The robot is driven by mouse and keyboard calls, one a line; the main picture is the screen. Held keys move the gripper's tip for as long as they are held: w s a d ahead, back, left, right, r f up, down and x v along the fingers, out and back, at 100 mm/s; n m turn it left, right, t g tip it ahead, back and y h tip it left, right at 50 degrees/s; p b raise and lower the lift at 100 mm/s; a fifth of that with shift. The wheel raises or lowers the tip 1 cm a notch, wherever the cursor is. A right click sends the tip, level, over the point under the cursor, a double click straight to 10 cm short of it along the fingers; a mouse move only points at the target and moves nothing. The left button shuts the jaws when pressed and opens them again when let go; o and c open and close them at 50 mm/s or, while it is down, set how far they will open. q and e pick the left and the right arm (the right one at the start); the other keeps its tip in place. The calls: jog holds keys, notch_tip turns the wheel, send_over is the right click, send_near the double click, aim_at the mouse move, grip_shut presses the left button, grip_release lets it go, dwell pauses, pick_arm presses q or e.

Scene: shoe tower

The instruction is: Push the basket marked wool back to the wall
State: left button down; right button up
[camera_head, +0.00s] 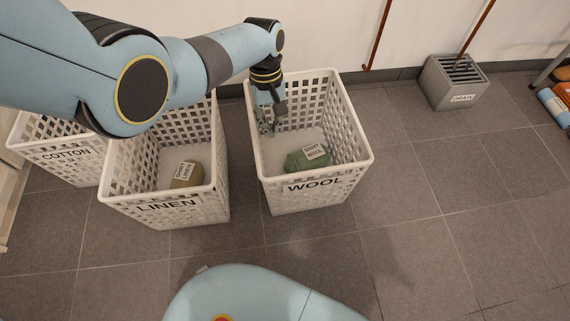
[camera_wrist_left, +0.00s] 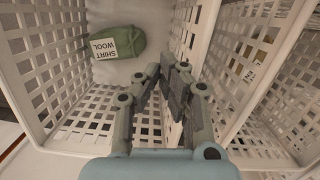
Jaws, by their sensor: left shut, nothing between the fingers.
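The white slatted basket marked WOOL (camera_head: 316,188) stands on the floor right of the middle basket, its back side near the wall. A green bundle labelled SHIRT WOOL (camera_head: 306,159) lies inside it. My left gripper (camera_head: 268,128) points down into the basket at its back left, shut and empty. In the left wrist view, the fingers (camera_wrist_left: 172,85) are inside the basket, beside a slatted side wall, and the green bundle (camera_wrist_left: 117,43) lies apart from them. I cannot tell whether the fingers touch the basket. My right gripper is not in view.
The basket marked LINEN (camera_head: 165,209) stands just left, holding a brown bundle (camera_head: 186,174). The COTTON basket (camera_head: 57,153) is farther left. A grey DRAIN box (camera_head: 453,85) stands by the wall at right. The floor (camera_head: 430,200) right of the wool basket is clear.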

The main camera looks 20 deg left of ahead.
aim_at(286, 176)
pick_arm(q)
jog(key=s+d, duration=0.2)
jog(key=s, duration=0.1)
jog(key=s+d, duration=0.5)
jog(key=s, duration=0.1)
jog(key=shift+d+f, duration=0.3)
jog(key=shift+d, duration=0.05)
jog(key=shift+f+b, duration=0.25)
jog(key=shift+b, duration=0.25)
jog(key=shift+w+f, duration=0.1)
jog(key=shift+f, duration=0.15)
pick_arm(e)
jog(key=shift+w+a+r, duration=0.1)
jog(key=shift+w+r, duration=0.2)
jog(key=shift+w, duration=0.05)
pick_arm(q)
jog(key=shift+a, duration=0.1)
jog(key=w+a+b, duration=0.5)
jog(key=w+a, duration=0.8)
jog(key=w, duration=0.2)
jog(key=shift+w+a, duration=0.2)
jog(key=shift+a, duration=0.1)
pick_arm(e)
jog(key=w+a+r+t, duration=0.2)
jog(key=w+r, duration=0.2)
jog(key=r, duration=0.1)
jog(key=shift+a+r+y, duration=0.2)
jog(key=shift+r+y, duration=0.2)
